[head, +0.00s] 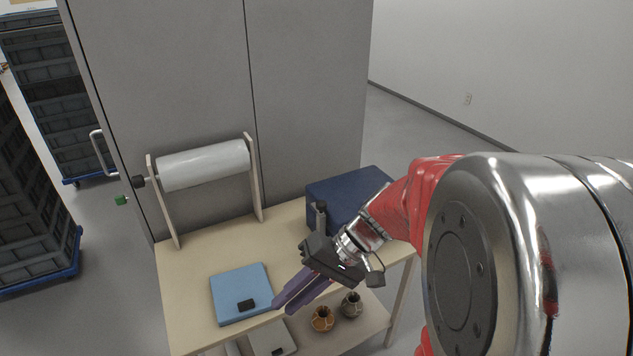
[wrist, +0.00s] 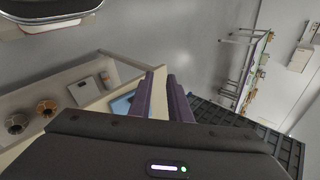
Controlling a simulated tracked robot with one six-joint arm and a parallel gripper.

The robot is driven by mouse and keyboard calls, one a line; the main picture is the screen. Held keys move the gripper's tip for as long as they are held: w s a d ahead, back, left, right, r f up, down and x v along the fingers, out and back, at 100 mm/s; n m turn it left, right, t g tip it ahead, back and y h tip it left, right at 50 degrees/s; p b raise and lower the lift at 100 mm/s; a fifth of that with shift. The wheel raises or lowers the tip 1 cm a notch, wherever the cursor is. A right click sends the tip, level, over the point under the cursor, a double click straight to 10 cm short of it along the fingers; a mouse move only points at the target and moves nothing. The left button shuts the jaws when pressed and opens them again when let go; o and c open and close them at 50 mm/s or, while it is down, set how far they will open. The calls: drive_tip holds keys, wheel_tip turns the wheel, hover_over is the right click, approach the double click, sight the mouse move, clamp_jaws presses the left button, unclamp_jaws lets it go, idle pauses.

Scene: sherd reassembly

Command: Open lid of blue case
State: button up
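A flat light blue case (head: 240,290) with a black latch lies shut on the tabletop at the front left. Part of it shows in the wrist view (wrist: 122,104), behind my fingers. A larger dark blue box (head: 345,198), its top closed, stands at the table's back right, partly hidden by my arm. My gripper (head: 281,308) has two purple fingers pointing down and left, just right of the light blue case in the head view and apart from it. In the wrist view the fingers (wrist: 163,75) stand a little apart with nothing between them.
The wooden table (head: 190,262) has free room around the case. A white roll (head: 204,165) on a wooden stand is at the back, before a grey cabinet (head: 180,80). On the lower shelf are a copper-coloured pot (head: 323,319), a grey pot (head: 351,305) and a pale flat item (head: 271,340).

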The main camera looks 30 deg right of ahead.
drive_tip(key=w+d+f+m+t+y, duration=0.25)
drive_tip(key=w+d+t, duration=0.3)
drive_tip(key=d, duration=0.35)
drive_tip(key=w+d+f+m+t+y, duration=0.1)
drive_tip(key=w+d+f+m+t, duration=0.1)
drive_tip(key=w+d+m+t, duration=0.5)
drive_tip(key=s+d+f+m+t+h, duration=0.2)
drive_tip(key=d+f+h, duration=0.3)
drive_tip(key=d, duration=0.6)
drive_tip(key=s+d+f+m+t+h, duration=0.3)
drive_tip(key=s+d+f+t+h, duration=0.1)
drive_tip(key=d, duration=0.7)
drive_tip(key=shift+s+d+f+h, duration=0.15)
drive_tip(key=shift+s+f+h, duration=0.4)
drive_tip(key=shift+h, duration=0.6)
drive_tip(key=shift+s+r, duration=0.1)
drive_tip(key=w+r, duration=0.1)
drive_tip(key=w, duration=0.8)
drive_tip(key=w+r, duration=0.1)
drive_tip(key=w, duration=0.3)
drive_tip(key=shift+w+a+r, duration=0.25)
drive_tip(key=shift+w+r, duration=0.05)
drive_tip(key=shift+r, duration=0.05)
